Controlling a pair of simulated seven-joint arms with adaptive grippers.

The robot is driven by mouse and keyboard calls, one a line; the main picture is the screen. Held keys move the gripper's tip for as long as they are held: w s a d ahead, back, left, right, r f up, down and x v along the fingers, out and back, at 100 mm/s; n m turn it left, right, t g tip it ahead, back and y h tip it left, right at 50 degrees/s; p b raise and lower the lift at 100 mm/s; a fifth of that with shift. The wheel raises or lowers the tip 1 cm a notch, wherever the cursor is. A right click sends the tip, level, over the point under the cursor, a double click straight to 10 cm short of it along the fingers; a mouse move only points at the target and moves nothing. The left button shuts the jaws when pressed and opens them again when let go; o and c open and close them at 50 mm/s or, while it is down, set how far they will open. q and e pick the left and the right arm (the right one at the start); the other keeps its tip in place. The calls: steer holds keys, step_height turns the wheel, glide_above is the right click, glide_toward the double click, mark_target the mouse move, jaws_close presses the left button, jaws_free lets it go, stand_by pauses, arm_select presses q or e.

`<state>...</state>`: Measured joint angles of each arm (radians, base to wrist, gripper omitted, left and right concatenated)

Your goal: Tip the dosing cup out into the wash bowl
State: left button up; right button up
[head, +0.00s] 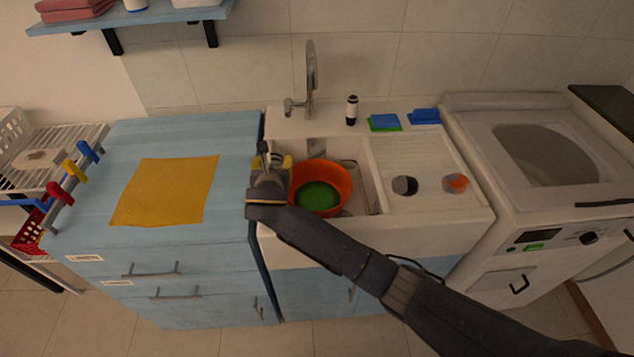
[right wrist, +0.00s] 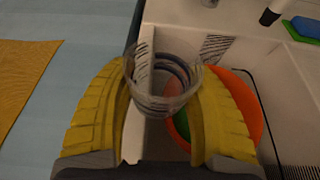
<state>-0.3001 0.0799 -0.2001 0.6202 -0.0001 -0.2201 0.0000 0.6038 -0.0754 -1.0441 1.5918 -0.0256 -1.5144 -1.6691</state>
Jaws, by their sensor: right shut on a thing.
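The dosing cup (right wrist: 162,80) is a clear, see-through cup held between the yellow fingers of my right gripper (right wrist: 162,95) in the right wrist view. I cannot make out any contents in it. In the head view my right gripper (head: 272,160) is over the left side of the sink, beside the wash bowl, and hides most of the cup. The wash bowl (head: 342,182) is orange with green inside and sits in the sink; it also shows in the right wrist view (right wrist: 246,108), right of the cup and partly behind a finger. My left gripper is out of view.
A tap (head: 310,80) stands behind the sink, with a black-and-white bottle (head: 352,110) and sponges (head: 384,122) to its right. A dark-topped dispenser (head: 404,186) and an orange-topped one (head: 456,184) stand on the drainboard. A yellow cloth (head: 165,190) lies on the blue counter at left.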

mark_target(272, 149)
steer(key=shift+a+r, duration=0.1)
steer(key=shift+r, duration=2.4)
steer(key=shift+f, duration=0.1)
steer(key=shift+s+r, duration=0.2)
steer(key=s+d+r, duration=0.1)
steer(key=s+d, duration=0.2)
steer(key=d, duration=0.8)
steer(key=s+d+r+h, duration=0.1)
steer(key=s+d+r, duration=0.1)
steer(key=d, duration=1)
steer(key=s+d+r+m, duration=0.1)
steer(key=s+d, duration=0.4)
steer(key=d, duration=0.7)
steer(key=shift+d+r+h, duration=0.15)
steer(key=shift+r+h, duration=0.05)
steer(key=shift+h, duration=0.1)
steer(key=shift+r, duration=0.15)
